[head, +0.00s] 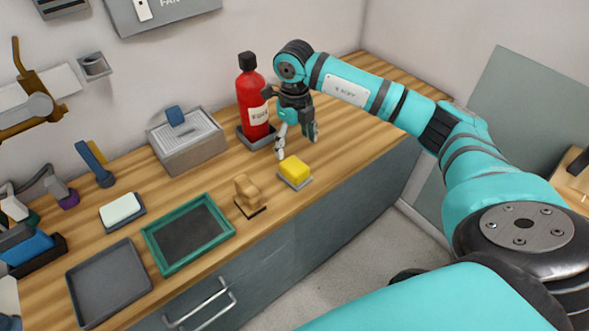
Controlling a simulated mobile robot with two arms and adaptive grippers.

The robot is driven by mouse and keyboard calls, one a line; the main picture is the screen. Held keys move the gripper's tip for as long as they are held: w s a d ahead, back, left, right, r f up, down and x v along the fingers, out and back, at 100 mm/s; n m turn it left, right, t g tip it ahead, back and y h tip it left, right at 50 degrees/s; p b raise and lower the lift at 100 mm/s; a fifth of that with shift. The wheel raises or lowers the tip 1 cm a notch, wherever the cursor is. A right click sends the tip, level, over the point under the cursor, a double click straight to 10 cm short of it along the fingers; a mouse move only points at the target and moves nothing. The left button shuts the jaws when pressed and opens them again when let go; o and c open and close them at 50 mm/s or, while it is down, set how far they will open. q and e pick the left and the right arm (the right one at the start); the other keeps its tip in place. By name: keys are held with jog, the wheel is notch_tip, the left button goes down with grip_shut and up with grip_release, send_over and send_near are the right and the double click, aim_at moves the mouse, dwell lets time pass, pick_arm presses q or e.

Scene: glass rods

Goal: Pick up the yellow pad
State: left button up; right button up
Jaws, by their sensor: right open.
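The yellow pad (294,168) lies on a small grey base (297,182) near the front edge of the wooden counter. My right gripper (297,149) points down just behind the pad, with its fingers apart and nothing between them. The fingertips look close to the pad's back side; I cannot tell whether they touch it. My left gripper is not in view.
A red extinguisher (250,100) stands close behind my right gripper. A tan block (247,191) sits left of the pad. A green-rimmed tray (229,229), a grey tray (110,281) and a white pad (120,209) lie further left. Counter (350,140) right of the pad is clear.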

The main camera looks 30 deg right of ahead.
aim_at(295, 165)
notch_tip(295, 165, down, 4)
jog(key=shift+r, duration=0.25)
jog(key=f, duration=0.1)
jog(key=f+p, duration=0.1)
jog(key=f, duration=0.1)
jog(key=f+p, duration=0.1)
jog(key=shift+s+a+f, duration=0.15)
jog(key=shift+s+f, duration=0.1)
jog(key=shift+f, duration=0.55)
jog(key=c, duration=1.3)
jog(key=shift+o, duration=0.2)
jog(key=shift+r, duration=0.1)
